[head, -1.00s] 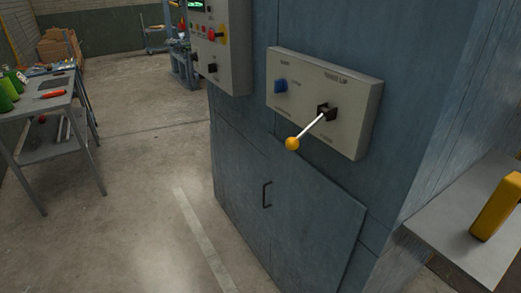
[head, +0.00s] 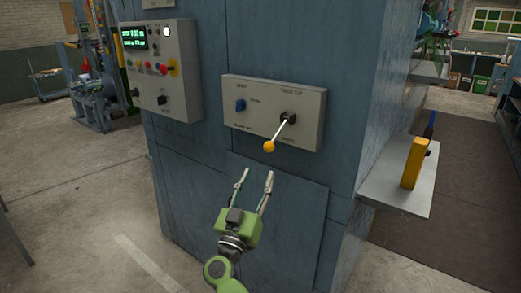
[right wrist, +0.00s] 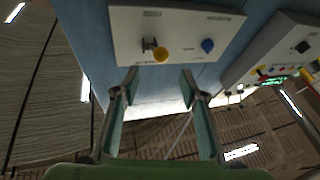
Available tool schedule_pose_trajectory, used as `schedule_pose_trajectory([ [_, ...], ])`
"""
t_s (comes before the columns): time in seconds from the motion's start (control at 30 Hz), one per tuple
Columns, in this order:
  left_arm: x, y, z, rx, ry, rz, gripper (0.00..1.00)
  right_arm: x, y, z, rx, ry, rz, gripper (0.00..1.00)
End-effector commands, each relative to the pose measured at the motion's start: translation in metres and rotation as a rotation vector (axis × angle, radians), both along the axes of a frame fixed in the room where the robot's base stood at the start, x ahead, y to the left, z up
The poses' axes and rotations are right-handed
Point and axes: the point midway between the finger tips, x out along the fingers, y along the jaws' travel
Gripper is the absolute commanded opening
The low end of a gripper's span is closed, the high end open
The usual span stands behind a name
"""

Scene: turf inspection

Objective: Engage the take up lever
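The take up lever is a white rod with a yellow ball knob (head: 269,146), sticking out of a black slot on a pale panel (head: 230,108) on the blue cabinet. In the head view it points out and down to the left. My right gripper (head: 256,174) is open and empty, its two fingers pointing up just below the knob, not touching it. In the right wrist view the yellow knob (right wrist: 160,55) shows beyond the gap between the open fingers (right wrist: 159,75). My left gripper is not in view.
A blue knob (head: 240,105) sits left of the lever on the same panel. A control box (head: 160,70) with a green display and buttons is farther left. A grey shelf (head: 390,193) with a yellow object (head: 413,163) juts out at right.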

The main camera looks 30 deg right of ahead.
Motion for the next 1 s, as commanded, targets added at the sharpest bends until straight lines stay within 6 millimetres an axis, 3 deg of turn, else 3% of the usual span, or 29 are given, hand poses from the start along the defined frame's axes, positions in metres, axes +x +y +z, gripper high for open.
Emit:
schedule_pose_trajectory([
  [0.1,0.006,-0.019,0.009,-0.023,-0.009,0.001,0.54,0.014,-0.017,0.013,-0.005,-0.002,0.000,0.39],
  [0.2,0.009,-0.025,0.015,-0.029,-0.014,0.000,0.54,0.026,-0.033,0.022,-0.005,-0.002,0.000,0.39],
  [0.5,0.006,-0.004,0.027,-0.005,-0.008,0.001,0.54,0.061,-0.073,0.042,-0.004,-0.001,0.003,0.39],
  [0.7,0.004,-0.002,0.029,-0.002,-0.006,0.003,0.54,0.071,-0.085,0.046,-0.002,0.000,0.004,0.39],
  [1.0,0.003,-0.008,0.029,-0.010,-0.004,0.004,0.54,0.073,-0.087,0.047,-0.001,0.001,0.004,0.39],
])
